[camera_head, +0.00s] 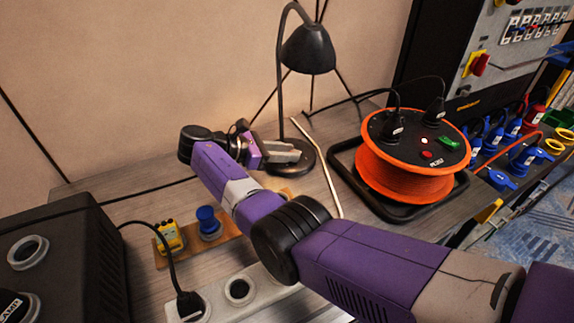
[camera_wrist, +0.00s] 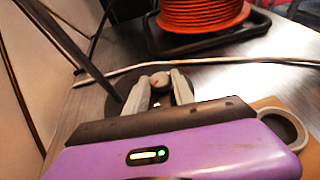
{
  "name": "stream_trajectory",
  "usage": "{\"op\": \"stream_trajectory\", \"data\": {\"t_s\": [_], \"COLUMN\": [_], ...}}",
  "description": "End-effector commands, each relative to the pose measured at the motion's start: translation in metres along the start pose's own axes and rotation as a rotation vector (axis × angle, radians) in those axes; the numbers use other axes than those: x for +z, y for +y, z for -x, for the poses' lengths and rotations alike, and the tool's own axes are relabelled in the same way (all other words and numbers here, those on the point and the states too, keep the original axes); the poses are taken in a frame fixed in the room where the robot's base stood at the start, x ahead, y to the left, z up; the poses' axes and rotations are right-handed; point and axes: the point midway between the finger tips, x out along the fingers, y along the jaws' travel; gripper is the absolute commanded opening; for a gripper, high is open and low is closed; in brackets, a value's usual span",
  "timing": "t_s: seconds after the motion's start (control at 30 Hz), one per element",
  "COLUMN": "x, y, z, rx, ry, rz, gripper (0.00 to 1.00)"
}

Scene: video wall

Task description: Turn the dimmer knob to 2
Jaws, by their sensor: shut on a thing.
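The black desk lamp (camera_head: 309,48) stands on the grey table, with its round dark base (camera_head: 312,172) under my gripper. My gripper (camera_head: 288,152) reaches over the base from the left in the head view. In the wrist view, my gripper (camera_wrist: 160,80) is shut on a small round grey-brown knob (camera_wrist: 160,79) with a reddish mark on its top, at the lamp base. One finger lies on each side of the knob. The knob's number scale is not readable, and in the head view the fingers hide the knob.
An orange cable reel (camera_head: 415,170) sits in a black tray (camera_head: 425,212) to the right. A pale cable (camera_head: 322,168) runs past the lamp base. A wooden strip (camera_head: 230,238) with a blue plug (camera_head: 207,219) and a yellow plug (camera_head: 169,237) lies in front, beside a white socket strip (camera_head: 213,297).

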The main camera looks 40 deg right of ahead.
Motion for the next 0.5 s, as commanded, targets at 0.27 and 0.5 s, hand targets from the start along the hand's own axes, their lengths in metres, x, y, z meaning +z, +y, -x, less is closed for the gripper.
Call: {"op": "stream_trajectory", "data": {"t_s": [0.27,0.5], "x": [-0.0059,-0.0038], "y": [0.0017,0.0020], "z": [-0.0033,-0.0026], "rx": [-0.087,-0.119], "ry": [0.004,0.004], "rz": [-0.031,-0.043], "gripper": [0.00,0.00]}}
